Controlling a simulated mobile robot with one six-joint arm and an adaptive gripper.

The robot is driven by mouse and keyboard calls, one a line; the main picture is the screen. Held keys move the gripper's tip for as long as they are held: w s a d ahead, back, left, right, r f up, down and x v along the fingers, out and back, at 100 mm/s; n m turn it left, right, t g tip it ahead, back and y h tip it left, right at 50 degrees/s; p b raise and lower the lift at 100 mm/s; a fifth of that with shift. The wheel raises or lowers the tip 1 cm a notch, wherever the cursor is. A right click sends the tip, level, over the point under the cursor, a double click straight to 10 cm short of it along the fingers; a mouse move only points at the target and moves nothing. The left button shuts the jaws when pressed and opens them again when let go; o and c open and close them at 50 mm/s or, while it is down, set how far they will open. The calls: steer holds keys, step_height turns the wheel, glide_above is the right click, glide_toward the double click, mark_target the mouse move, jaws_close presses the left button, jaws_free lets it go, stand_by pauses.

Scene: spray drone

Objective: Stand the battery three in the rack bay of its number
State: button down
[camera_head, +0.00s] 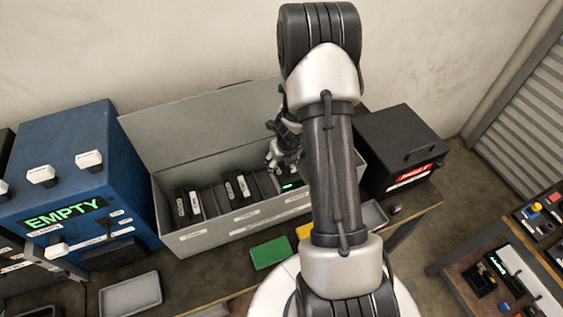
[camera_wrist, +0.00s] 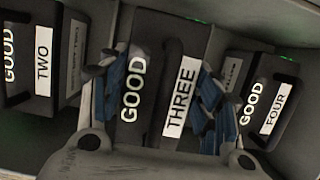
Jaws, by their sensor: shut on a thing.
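In the wrist view, battery three (camera_wrist: 155,100) is a black block marked GOOD and THREE. My gripper (camera_wrist: 168,84) is shut on it, with a blue-padded finger on each side. Battery two (camera_wrist: 25,85) is on the left and battery four (camera_wrist: 267,105) on the right, both marked GOOD. In the head view, my gripper (camera_head: 284,160) is low over the right part of a long grey open box (camera_head: 208,238) with labels on its front wall. My arm hides part of the box. Battery three's base is hidden, so I cannot tell whether it touches the floor.
Black batteries (camera_head: 190,212) stand further left in the box. A blue case (camera_head: 70,170) reading EMPTY is at the left, a black case (camera_head: 402,150) at the right. A green block (camera_head: 270,253) and a grey tray (camera_head: 131,295) lie in front. Another bench (camera_head: 500,265) stands right.

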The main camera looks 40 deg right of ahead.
mark_target(282, 169)
steer(key=shift+s+b+x, duration=0.2)
steer(key=shift+b+x, duration=0.75)
steer(key=shift+b, duration=0.05)
steer(key=shift+s+b+x, duration=0.25)
steer(key=shift+b+x, duration=0.7)
steer(key=shift+x, duration=0.05)
steer(key=shift+a+f, duration=0.1)
steer(key=shift+f, duration=0.1)
steer(key=shift+f, duration=0.1)
steer(key=c, duration=0.5)
jaws_free()
steer(key=shift+s+a+f, duration=0.1)
steer(key=shift+s, duration=0.05)
